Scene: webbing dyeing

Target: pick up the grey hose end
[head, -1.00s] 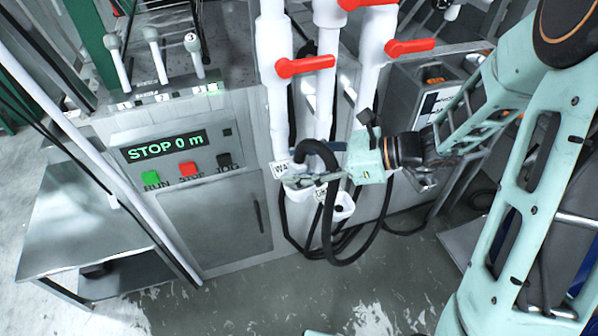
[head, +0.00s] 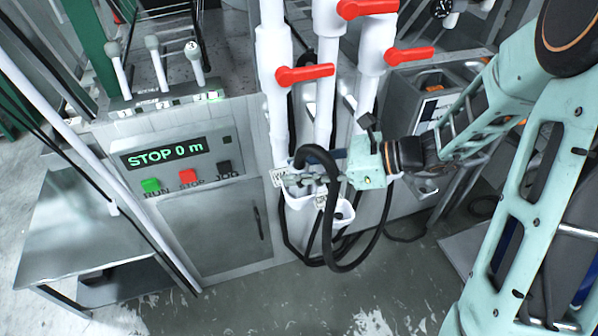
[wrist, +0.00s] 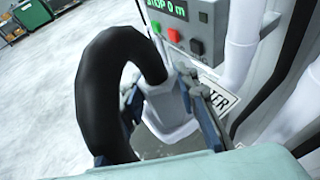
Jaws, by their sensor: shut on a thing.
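My gripper (head: 308,180) reaches in from the right and is shut on the grey hose end (wrist: 166,103), in front of the white pipes. In the wrist view the grey end sits between my two fingers (wrist: 170,112). The black hose (wrist: 97,85) arches up from it and bends over to the left. In the head view the hose (head: 328,240) hangs in a loop below my gripper; the grey end is largely hidden by the fingers. A white cup-like holder (head: 343,213) is just below right of my fingers. Whether the end touches a holder is unclear.
White pipes with red lever valves (head: 305,73) stand directly behind my gripper. A control panel (head: 180,160) reading "STOP 0 m" is to the left, with a metal table (head: 80,225) beyond it. Dark hoses hang close below. The wet floor (head: 260,300) in front is clear.

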